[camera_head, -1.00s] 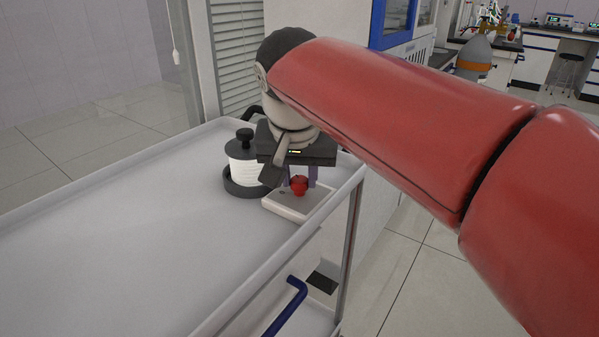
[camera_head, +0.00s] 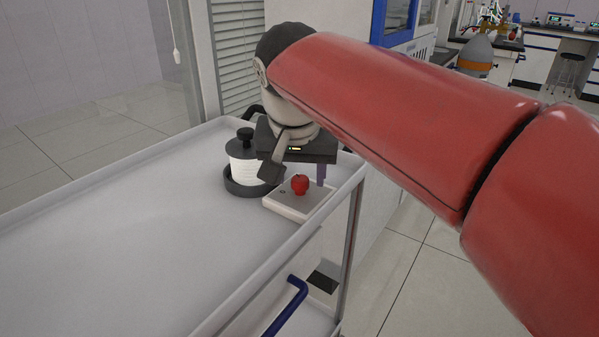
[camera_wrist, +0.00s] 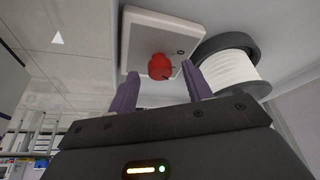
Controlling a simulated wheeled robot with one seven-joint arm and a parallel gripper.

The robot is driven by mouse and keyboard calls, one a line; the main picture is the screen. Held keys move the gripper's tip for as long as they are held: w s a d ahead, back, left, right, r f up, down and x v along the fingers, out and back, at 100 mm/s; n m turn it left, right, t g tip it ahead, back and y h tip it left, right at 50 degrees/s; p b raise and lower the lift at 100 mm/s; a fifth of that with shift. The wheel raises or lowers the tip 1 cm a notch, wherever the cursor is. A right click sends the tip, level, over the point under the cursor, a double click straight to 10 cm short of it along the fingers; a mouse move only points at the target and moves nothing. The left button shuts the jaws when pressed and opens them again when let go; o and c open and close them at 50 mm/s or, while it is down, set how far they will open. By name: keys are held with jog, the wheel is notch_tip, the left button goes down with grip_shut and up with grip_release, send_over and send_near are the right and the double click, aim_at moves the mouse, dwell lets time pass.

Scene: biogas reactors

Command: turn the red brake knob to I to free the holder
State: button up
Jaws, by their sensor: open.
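The red brake knob (camera_head: 300,184) stands on a pale square base plate (camera_head: 301,208) near the right edge of the trolley top. The wrist view shows the knob (camera_wrist: 160,66) on its plate (camera_wrist: 140,38), with a small ring-shaped mark beside it. My gripper (camera_wrist: 160,88) is open, its two purple fingers apart, with the knob ahead of and between the fingertips in that view. Whether the fingers touch the knob cannot be told. The holder (camera_head: 242,160) is a white cylinder with a black knobbed top, seated in a dark round base (camera_head: 240,190) left of the plate.
The grey trolley top (camera_head: 130,230) is bare to the left and front. Its raised rim (camera_head: 262,283) runs along the right side, close to the plate. A blue handle (camera_head: 287,308) is below the rim. A louvred panel (camera_head: 240,60) stands behind.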

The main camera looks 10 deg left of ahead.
jog(key=v, duration=0.7)
jog(key=shift+r, duration=0.2)
jog(key=shift+s, duration=0.1)
jog(key=s+d+f, duration=0.1)
jog(key=d+f, duration=0.3)
jog(key=d, duration=0.3)
jog(key=s+d+f, duration=0.2)
jog(key=d+f, duration=0.2)
jog(key=d, duration=0.4)
jog(key=s+d+f+m+t, duration=0.1)
jog(key=s+d+f, duration=0.7)
jog(key=f, duration=0.5)
jog(key=d, duration=0.2)
jog(key=shift+d+f+h, duration=0.2)
jog(key=shift+d+h, duration=0.1)
jog(key=shift+d, duration=0.1)
